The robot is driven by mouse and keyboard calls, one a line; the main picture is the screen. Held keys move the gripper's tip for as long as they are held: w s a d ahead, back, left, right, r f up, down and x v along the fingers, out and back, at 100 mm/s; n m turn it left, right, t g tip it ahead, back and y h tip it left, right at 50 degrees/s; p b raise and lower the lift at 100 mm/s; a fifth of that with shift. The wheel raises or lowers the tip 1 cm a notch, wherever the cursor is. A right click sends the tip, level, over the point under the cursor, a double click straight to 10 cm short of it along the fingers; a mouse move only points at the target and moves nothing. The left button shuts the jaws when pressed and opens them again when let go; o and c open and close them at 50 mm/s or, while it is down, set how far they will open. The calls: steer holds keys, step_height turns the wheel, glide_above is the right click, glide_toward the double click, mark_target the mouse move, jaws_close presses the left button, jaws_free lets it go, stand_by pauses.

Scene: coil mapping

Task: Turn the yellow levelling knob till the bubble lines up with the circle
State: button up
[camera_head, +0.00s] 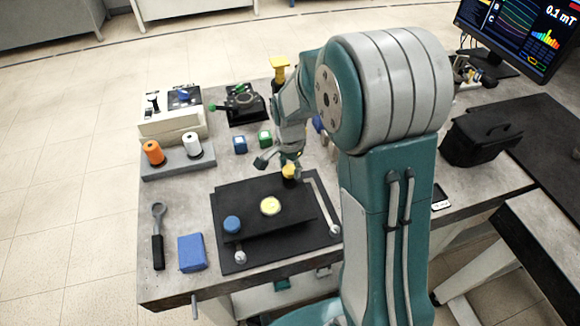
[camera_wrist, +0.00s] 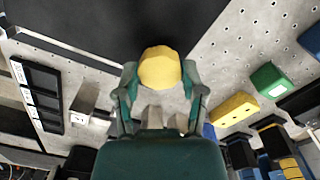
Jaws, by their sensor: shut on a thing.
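The yellow levelling knob (camera_head: 289,171) stands at the far edge of the black levelling plate (camera_head: 250,238). My gripper (camera_head: 283,164) is shut on it from above. The wrist view shows the yellow knob (camera_wrist: 160,68) between the two fingers of my gripper (camera_wrist: 160,88). The round pale-yellow bubble level (camera_head: 270,206) sits near the middle of the plate. Its bubble and circle are too small to make out. A blue knob (camera_head: 232,224) stands at the plate's near left. The plate lies on a larger black base (camera_head: 239,260).
A wrench (camera_head: 157,235) and a blue block (camera_head: 192,252) lie left of the base. Orange (camera_head: 153,152) and white (camera_head: 193,145) spools stand on a grey holder behind.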

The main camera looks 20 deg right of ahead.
steer(key=n, duration=0.4)
steer(key=shift+w, duration=0.1)
steer(key=n, duration=0.8)
steer(key=shift+w+a+r, duration=0.1)
steer(key=shift+w, duration=0.05)
steer(key=shift+n, duration=2.1)
steer(key=shift+r, duration=0.1)
steer(key=o, duration=1.1)
steer(key=shift+o, duration=0.2)
steer(key=shift+a, duration=0.1)
